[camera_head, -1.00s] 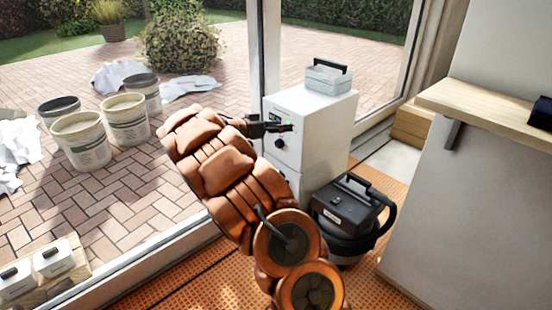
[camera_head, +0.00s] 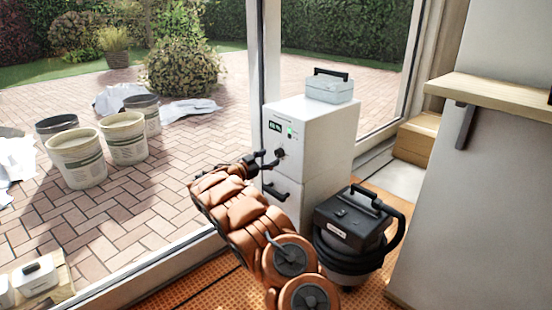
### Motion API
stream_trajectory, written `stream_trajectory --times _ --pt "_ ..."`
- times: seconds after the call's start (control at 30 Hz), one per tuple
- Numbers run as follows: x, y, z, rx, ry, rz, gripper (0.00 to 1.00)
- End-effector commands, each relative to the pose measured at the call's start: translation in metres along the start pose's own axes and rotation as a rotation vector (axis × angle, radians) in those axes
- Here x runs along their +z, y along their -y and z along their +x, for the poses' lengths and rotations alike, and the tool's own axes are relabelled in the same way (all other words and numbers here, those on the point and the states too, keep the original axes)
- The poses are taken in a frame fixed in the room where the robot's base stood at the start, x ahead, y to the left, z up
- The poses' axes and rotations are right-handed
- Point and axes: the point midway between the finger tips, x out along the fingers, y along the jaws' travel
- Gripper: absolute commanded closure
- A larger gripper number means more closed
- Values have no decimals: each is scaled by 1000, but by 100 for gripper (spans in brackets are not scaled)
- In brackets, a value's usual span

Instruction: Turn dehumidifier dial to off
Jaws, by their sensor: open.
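The dehumidifier (camera_head: 320,130) is a white upright cabinet in the middle of the view, beside the window frame. Its front has a small dark display with a green light (camera_head: 290,132) beside it. The dial (camera_head: 281,153) is a small dark knob below them; its pointer setting is too small to read. My gripper (camera_head: 270,160) is open at the front of the cabinet, just left of and slightly below the dial. I cannot tell whether a fingertip touches the dial. A dark handle (camera_head: 275,192) shows lower on the front.
A light box (camera_head: 330,88) with a black handle stands on the dehumidifier. A black vacuum (camera_head: 350,235) stands close on its right. A wooden shelf (camera_head: 490,98) juts out at right. Several buckets (camera_head: 76,158) stand outside on the paving.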

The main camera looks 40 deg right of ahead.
Motion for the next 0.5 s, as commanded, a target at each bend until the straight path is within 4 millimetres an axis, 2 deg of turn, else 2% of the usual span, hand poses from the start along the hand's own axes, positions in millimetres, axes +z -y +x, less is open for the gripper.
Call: stream_trajectory --times 0.2,0.5 --pt "4 -1 30 1 4 -3 34" --pt "1 0 44 0 1 -3 34"
